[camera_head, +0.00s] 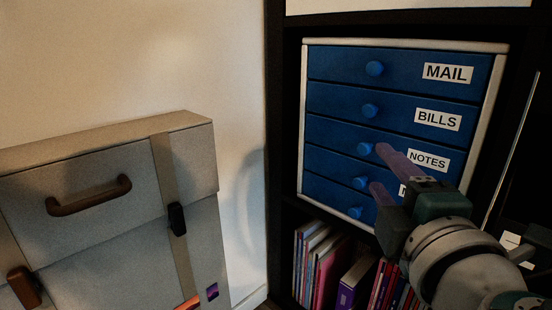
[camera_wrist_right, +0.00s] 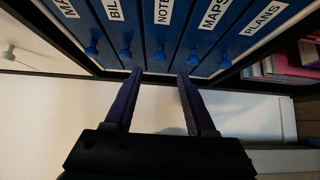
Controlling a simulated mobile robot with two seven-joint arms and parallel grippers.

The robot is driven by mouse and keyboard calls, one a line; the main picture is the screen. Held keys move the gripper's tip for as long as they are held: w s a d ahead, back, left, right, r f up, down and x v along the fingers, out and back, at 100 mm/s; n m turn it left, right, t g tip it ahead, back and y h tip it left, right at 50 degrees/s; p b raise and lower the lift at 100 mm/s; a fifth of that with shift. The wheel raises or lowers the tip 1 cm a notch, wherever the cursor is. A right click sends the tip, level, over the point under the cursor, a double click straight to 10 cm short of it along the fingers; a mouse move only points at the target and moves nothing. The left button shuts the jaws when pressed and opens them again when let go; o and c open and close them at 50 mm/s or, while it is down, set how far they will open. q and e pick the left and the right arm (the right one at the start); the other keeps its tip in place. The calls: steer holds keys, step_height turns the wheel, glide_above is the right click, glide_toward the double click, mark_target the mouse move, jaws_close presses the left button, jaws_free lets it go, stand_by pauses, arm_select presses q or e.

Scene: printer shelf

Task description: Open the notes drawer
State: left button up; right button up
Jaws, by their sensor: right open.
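The blue notes drawer (camera_head: 335,137) is the third one down in a white-framed drawer unit and looks shut. Its round blue knob (camera_head: 365,148) also shows in the right wrist view (camera_wrist_right: 160,53). My right gripper (camera_head: 377,167) is open and empty in front of the unit, its two purple fingers pointing at the drawer fronts. In the right wrist view the notes knob lies between the lines of the fingertips (camera_wrist_right: 160,73), a little beyond them. A small gap seems to remain; contact cannot be told. My left gripper is not in view.
The bills drawer (camera_head: 335,101) is above and the maps drawer (camera_head: 330,168) below, with knobs close by. The unit sits in a dark shelf (camera_head: 277,130). Books (camera_head: 328,262) stand underneath. A grey case (camera_head: 90,190) with a brown handle is at the left.

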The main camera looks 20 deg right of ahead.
mark_target(365, 152)
steer(key=b+x, duration=0.2)
steer(key=x, duration=0.4)
steer(key=shift+w+f, duration=0.1)
steer(key=shift+w, duration=0.1)
steer(key=shift+w+d, duration=0.3)
steer(key=shift+w, duration=0.2)
jaws_close()
stand_by(0.7)
